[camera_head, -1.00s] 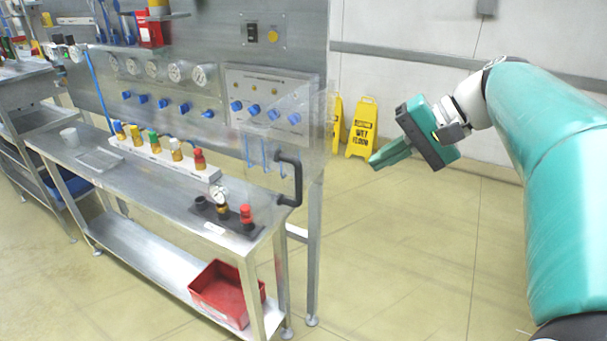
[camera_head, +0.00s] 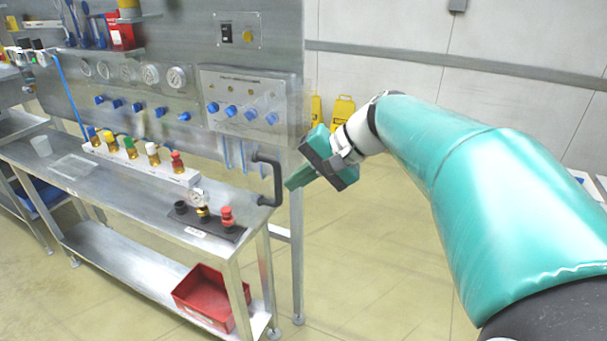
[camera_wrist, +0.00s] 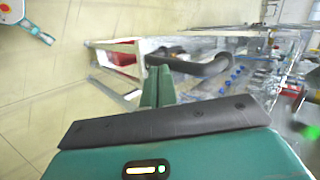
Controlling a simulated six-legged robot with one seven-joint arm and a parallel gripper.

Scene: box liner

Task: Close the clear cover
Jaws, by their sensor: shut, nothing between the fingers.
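The clear cover (camera_head: 290,125) is a see-through sheet at the right end of the upright panel, hard to make out against it. It stands out from the control box (camera_head: 245,100) with blue knobs. Its black handle (camera_head: 268,182) is at its lower right, above the bench end; the handle also shows in the wrist view (camera_wrist: 205,66). My gripper (camera_head: 290,185) is shut and empty, its fingertips just right of the handle in the head view. In the wrist view, the shut fingers (camera_wrist: 158,88) point toward the handle. I cannot tell whether they touch it.
The metal bench (camera_head: 130,205) below holds a row of colored valves (camera_head: 140,158) and a dark plate with gauge and red knob (camera_head: 227,217). A red bin (camera_head: 210,295) sits on the lower shelf. Yellow signs (camera_head: 343,112) stand behind. Floor to the right is open.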

